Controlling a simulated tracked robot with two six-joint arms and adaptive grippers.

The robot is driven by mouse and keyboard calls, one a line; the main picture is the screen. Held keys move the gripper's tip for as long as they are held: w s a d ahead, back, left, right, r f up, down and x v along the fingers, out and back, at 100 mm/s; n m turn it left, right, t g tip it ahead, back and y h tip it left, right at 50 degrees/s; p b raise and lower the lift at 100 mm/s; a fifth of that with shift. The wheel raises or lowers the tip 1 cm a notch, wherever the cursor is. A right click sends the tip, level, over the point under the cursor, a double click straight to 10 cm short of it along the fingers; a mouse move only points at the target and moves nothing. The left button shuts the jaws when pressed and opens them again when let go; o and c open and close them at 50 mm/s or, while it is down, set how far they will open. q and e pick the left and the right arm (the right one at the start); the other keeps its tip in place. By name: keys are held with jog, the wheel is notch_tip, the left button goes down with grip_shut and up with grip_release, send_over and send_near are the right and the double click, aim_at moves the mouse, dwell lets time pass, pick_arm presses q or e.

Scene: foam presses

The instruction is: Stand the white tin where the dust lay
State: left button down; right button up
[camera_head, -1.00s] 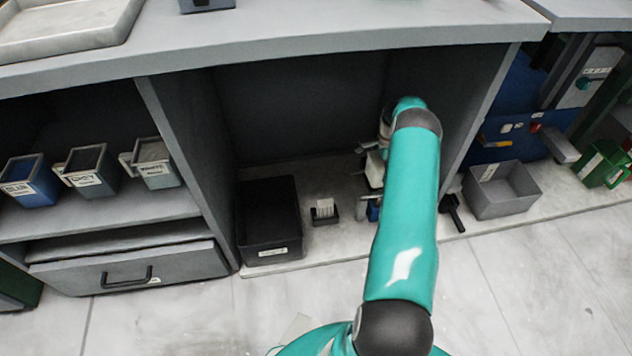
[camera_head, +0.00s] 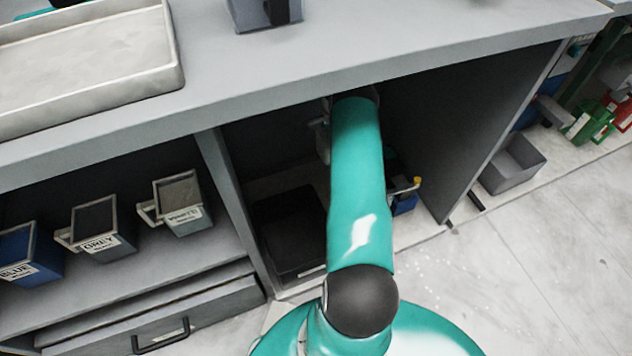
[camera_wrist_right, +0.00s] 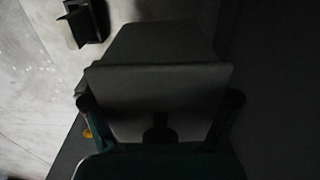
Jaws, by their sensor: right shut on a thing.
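The white tin (camera_head: 180,205), a grey open-topped tin with a pale label, stands upright on the left shelf, right of the grey tin (camera_head: 95,228) and blue tin (camera_head: 30,255). My right arm reaches into the dark bay under the counter, and its gripper is hidden in the head view. In the right wrist view my right gripper (camera_wrist_right: 160,102) is shut on a dark grey, flat-faced thing (camera_wrist_right: 160,80), too dim to name. Small pale specks (camera_head: 430,268) show on the floor before the bay; I cannot tell whether they are dust. My left gripper is out of view.
A black bin (camera_head: 290,235) stands in the bay left of my arm, and a blue thing (camera_head: 404,204) with a yellow part right of it. A grey open box (camera_head: 512,165) lies farther right. The counter edge (camera_head: 300,95) overhangs the bay. Open floor is at lower right.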

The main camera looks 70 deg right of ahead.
jog(key=shift+w+f, duration=0.1)
jog(key=shift+f, duration=0.2)
notch_tip(320, 180, down, 15)
jog(key=b, duration=0.6)
jog(key=shift+d+f+b, duration=0.1)
jog(key=shift+f+b, duration=0.05)
jog(key=shift+b, duration=0.15)
notch_tip(320, 180, down, 4)
jog(key=shift+f+b, duration=0.1)
jog(key=shift+b, duration=1.05)
jog(key=o, duration=1.5)
jog(key=shift+o, duration=0.2)
